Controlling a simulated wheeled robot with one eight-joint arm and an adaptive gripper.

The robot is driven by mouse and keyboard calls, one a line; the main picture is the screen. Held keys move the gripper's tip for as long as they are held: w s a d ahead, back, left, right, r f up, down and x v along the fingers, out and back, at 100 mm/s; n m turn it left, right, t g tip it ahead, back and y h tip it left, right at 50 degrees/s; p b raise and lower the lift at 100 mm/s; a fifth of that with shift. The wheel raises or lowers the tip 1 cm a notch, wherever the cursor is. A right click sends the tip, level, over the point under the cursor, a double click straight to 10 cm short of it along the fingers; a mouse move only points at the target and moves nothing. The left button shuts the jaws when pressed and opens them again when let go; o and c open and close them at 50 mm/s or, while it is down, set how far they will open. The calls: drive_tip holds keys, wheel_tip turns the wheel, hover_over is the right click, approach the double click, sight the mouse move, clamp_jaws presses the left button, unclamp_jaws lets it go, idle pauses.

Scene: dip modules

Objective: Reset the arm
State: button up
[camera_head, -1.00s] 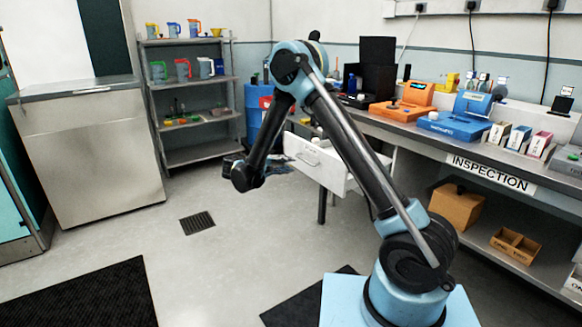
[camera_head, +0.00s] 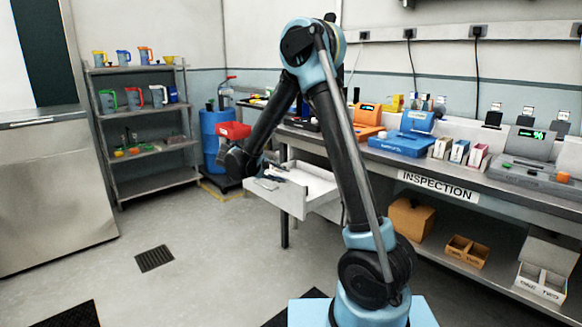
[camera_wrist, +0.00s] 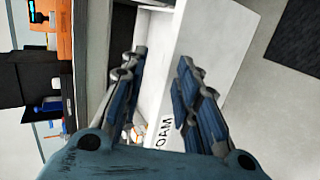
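My arm (camera_head: 345,140) rises from the blue base in the middle of the head view and bends over, its forearm reaching down left to the dark wrist joint (camera_head: 235,160) near the open drawer. The fingers are hard to make out there. In the wrist view my gripper (camera_wrist: 163,58) shows two blue-padded fingers spread apart with a clear gap. Nothing is held between them. The open white drawer (camera_head: 299,199) lies beyond the fingers in the wrist view (camera_wrist: 205,45), where part of a printed label shows.
The workbench marked INSPECTION (camera_head: 437,185) runs along the right with devices and small boxes on it. A blue drum (camera_head: 212,145) and a shelf rack (camera_head: 150,188) with coloured jugs stand behind left. A steel cabinet (camera_head: 55,195) is far left. The floor at front left is open.

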drive_tip(key=s+d+r+m+g+y, duration=0.2)
drive_tip(key=s+d, duration=0.6)
drive_tip(key=d, duration=0.3)
drive_tip(key=s+d+r+m+g+y, duration=0.1)
drive_tip(key=s+d+r+g+y, duration=0.1)
drive_tip(key=s+d, duration=0.65)
drive_tip(key=s+d+f+m+y, duration=0.1)
drive_tip(key=s+f+y, duration=0.1)
drive_tip(key=s, duration=0.5)
drive_tip(key=s+d+f+m+y, duration=0.2)
drive_tip(key=s+f, duration=0.1)
drive_tip(key=s, duration=0.3)
drive_tip(key=s+d+f+m+g+y, duration=0.1)
drive_tip(key=s+f+y, duration=0.1)
drive_tip(key=s, duration=0.5)
drive_tip(key=shift+s+d+f, duration=0.3)
drive_tip(key=shift+s+f, duration=0.05)
drive_tip(key=shift+f, duration=0.5)
drive_tip(key=shift+w+f, duration=0.2)
drive_tip(key=shift+w, duration=0.25)
